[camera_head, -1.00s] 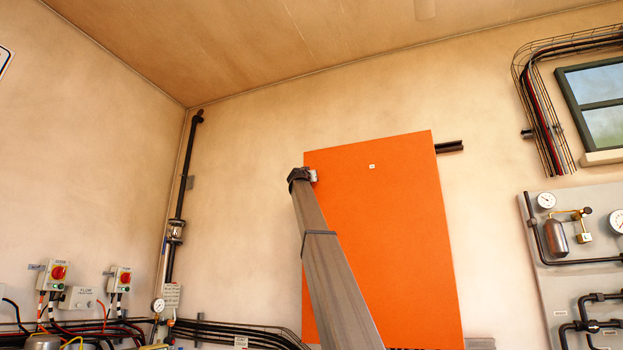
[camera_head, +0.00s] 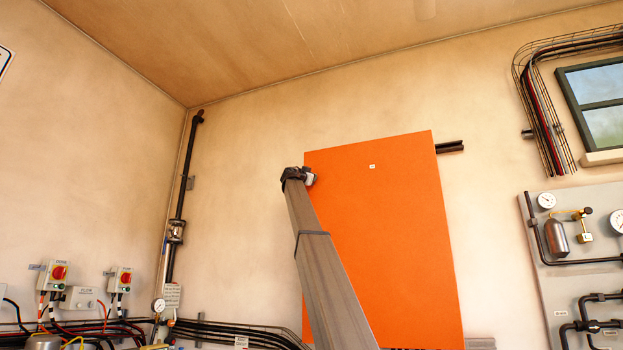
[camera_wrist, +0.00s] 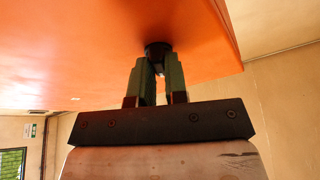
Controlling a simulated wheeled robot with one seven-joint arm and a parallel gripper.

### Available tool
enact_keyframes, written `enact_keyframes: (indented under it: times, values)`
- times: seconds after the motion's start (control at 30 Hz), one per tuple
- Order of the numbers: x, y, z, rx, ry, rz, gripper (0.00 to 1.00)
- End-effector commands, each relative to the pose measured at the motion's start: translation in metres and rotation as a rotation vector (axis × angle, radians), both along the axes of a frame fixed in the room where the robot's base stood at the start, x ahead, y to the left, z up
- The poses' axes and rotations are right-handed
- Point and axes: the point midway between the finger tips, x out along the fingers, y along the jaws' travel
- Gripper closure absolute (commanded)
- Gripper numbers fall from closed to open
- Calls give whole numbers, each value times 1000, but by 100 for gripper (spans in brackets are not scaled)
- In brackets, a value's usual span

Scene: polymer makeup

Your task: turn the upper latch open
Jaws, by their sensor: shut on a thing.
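The orange cabinet door (camera_head: 385,240) stands against the back wall, and its face also fills the top of the wrist view (camera_wrist: 90,45). A dark round latch (camera_wrist: 157,48) sits on the orange face near its edge in the wrist view. My gripper (camera_wrist: 158,72) has its two green fingers shut on this latch, one on each side. In the head view my gripper (camera_head: 308,178) is at the upper left edge of the door, with my arm reaching up to it from below. The latch itself is hidden there, and its exact turn angle cannot be told.
A small white label (camera_head: 372,167) is on the upper door. A dark pipe (camera_head: 449,147) sticks out at the door's upper right. Switch boxes (camera_head: 53,275) and cables are at lower left, and a gauge panel (camera_head: 580,260) is at right.

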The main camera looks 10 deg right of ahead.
Motion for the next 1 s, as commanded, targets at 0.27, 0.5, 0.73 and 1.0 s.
enact_keyframes:
  times: [0.27, 0.5, 0.73, 1.0]
  values:
    - [4, 1, 5, 223, -133, 2, 100]
    - [4, 1, 6, 420, -247, 2, 100]
    - [5, 0, 7, 604, -354, 3, 100]
    - [5, 0, 7, 780, -455, 4, 100]
